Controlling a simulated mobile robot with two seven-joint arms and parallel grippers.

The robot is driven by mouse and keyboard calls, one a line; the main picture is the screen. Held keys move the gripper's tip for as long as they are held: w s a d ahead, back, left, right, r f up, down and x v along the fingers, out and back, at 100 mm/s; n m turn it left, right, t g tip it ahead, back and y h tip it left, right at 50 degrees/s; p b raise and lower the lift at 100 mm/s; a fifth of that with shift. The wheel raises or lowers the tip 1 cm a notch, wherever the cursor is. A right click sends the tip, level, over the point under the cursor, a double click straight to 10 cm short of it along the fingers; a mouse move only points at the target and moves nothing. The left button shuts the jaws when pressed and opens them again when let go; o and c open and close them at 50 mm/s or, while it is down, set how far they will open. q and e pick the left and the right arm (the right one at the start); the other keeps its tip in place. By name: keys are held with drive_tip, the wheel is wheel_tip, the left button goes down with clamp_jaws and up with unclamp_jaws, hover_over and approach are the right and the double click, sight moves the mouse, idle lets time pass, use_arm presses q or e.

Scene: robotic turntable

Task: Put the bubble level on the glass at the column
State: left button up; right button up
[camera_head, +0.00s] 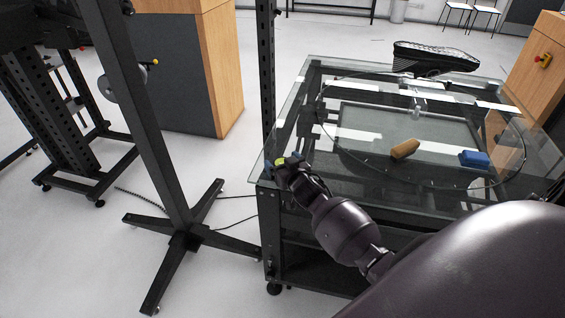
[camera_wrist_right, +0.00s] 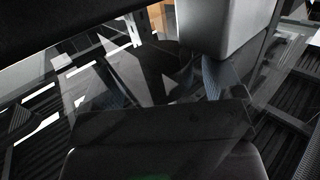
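My right gripper (camera_head: 282,164) is at the left corner of the glass table, beside the foot of the dark upright column (camera_head: 266,70). A small yellow-green spot (camera_head: 281,161) shows at its tip with blue patches on both sides. It may be the bubble level, but it is too small to be sure. In the right wrist view, dark gripper parts and reflections overlap, and no level can be made out clearly. Whether the fingers are shut on something cannot be told. The glass top (camera_head: 310,160) lies under and beside the gripper. My left gripper is out of view.
A brown block (camera_head: 405,149) and a blue block (camera_head: 473,158) lie on the round turntable area. A dark shoe-like object (camera_head: 436,56) stands at the back. A black stand (camera_head: 180,240) is on the floor at left. The near-left glass looks clear.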

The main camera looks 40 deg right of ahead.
drive_tip(key=shift+r, duration=0.1)
drive_tip(key=shift+s+r, duration=0.1)
drive_tip(key=shift+s, duration=0.05)
drive_tip(key=p+v, duration=0.1)
drive_tip(key=v, duration=1)
drive_tip(key=shift+s, duration=0.35)
